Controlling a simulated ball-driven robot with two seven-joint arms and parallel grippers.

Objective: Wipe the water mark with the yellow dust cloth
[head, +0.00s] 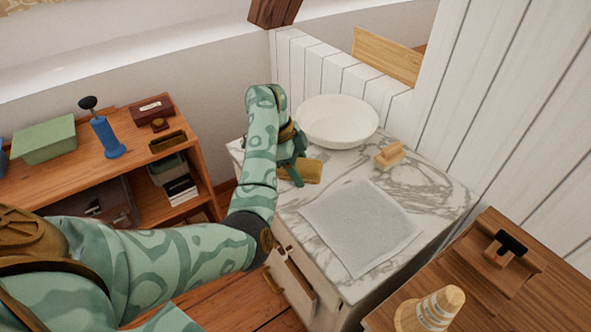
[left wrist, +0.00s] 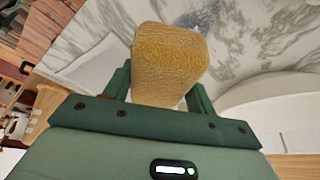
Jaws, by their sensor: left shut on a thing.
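The yellow dust cloth (head: 305,171) is a folded, fuzzy block at the marble top's left side, just in front of the white bowl. My left gripper (head: 291,172) is shut on it. In the left wrist view the cloth (left wrist: 170,65) fills the space between the green fingers. The cloth is low over the marble; I cannot tell whether it touches. I cannot make out a water mark for certain among the grey veins of the marble top (head: 432,190). My right gripper is not in view.
A white bowl (head: 337,120) stands at the back of the marble top. A small wooden brush or block (head: 389,155) lies right of it. A pale grey mat (head: 360,224) covers the front middle. White plank walls close off the back and right.

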